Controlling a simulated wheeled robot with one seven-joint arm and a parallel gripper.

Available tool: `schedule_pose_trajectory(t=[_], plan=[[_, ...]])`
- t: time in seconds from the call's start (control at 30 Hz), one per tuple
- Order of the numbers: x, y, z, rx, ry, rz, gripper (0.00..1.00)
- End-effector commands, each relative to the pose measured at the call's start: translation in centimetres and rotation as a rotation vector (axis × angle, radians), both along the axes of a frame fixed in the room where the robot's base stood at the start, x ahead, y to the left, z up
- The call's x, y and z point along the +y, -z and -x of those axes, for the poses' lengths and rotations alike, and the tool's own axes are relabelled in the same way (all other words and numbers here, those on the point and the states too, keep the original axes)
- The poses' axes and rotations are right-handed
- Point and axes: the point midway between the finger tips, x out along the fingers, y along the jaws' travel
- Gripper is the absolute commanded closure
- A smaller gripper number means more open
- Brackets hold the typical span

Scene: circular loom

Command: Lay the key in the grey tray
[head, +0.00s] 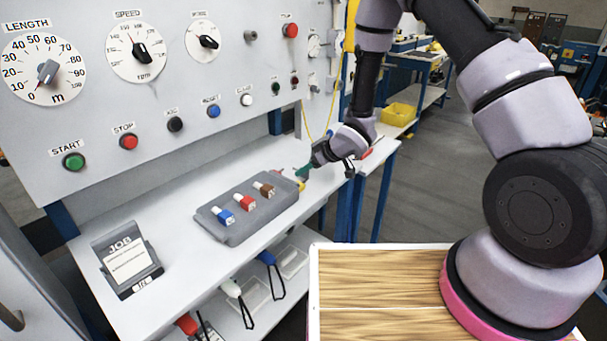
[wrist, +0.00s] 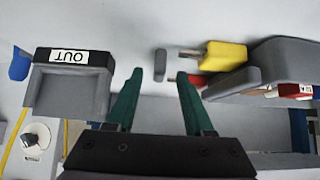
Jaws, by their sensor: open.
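A yellow-headed piece with a metal shank, which looks like the key (wrist: 224,55), lies in the wrist view to the right of my fingers, shank pointing left. In the head view a bit of yellow (head: 302,184) shows just below my fingertips. A grey open-sided tray marked OUT (wrist: 98,86) is left of my fingers in the wrist view; I cannot make it out in the head view. My gripper (wrist: 160,78) has its green fingers apart, with nothing held between them. In the head view my gripper (head: 304,173) is over the shelf's right end.
A grey block (head: 235,228) holds blue, red and brown pieces left of my gripper. A small grey bar (wrist: 160,63) and a red piece (wrist: 188,80) lie near the yellow one. A JOB card holder (head: 130,265) stands at left. The panel (head: 170,95) rises behind.

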Motion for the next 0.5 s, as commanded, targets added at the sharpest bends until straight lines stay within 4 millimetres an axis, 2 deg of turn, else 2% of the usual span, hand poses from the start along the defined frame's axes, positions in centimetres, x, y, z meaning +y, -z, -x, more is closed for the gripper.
schedule_pose_trajectory(t=[0.1, 0.37, 0.47, 0.5], plan=[[0.64, 0.93, -0.60, 0.000, 0.001, 0.001, 0.47], [0.80, 1.09, -0.79, -0.001, 0.002, 0.000, 0.47], [0.79, 1.09, -0.78, -0.001, 0.002, 0.000, 0.82], [0.79, 1.09, -0.78, -0.001, 0.002, 0.000, 0.97]])
